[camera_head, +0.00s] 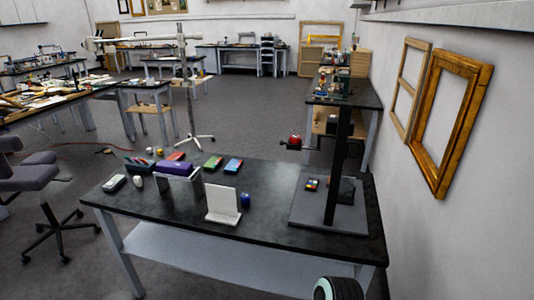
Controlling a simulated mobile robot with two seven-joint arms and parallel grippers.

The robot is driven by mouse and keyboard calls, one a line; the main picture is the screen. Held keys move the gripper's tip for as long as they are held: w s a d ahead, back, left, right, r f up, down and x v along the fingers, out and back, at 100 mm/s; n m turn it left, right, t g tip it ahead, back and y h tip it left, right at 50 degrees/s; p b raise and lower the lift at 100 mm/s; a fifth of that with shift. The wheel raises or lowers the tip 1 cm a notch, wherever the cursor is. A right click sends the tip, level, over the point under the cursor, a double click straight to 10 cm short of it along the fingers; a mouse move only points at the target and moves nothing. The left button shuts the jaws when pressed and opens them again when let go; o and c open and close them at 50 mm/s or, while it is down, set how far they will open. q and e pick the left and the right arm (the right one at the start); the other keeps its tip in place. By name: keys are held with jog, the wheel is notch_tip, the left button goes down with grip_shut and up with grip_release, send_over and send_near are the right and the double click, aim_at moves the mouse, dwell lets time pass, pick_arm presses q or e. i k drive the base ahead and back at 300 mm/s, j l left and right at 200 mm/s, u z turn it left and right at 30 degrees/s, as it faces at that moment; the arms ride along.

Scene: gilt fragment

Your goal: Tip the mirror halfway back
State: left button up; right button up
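A small pale panel on a flat base (222,204), which looks like the mirror, stands near the front edge of the dark table (270,240). Its panel stands nearly upright. I cannot make out a reflection or a hinge. A dark rounded part with a pale ring at the bottom right edge looks like part of my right arm. Neither gripper shows in the head view.
A blue ball (245,199) sits just right of the panel. A metal stand with a purple item (175,167) is behind it to the left. A grey board with a black post (335,160) takes up the right side. Small boxes (213,163) lie along the back.

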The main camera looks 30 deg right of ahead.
aim_at(346, 184)
jog(key=z, duration=1.55)
jog(key=u, duration=0.1)
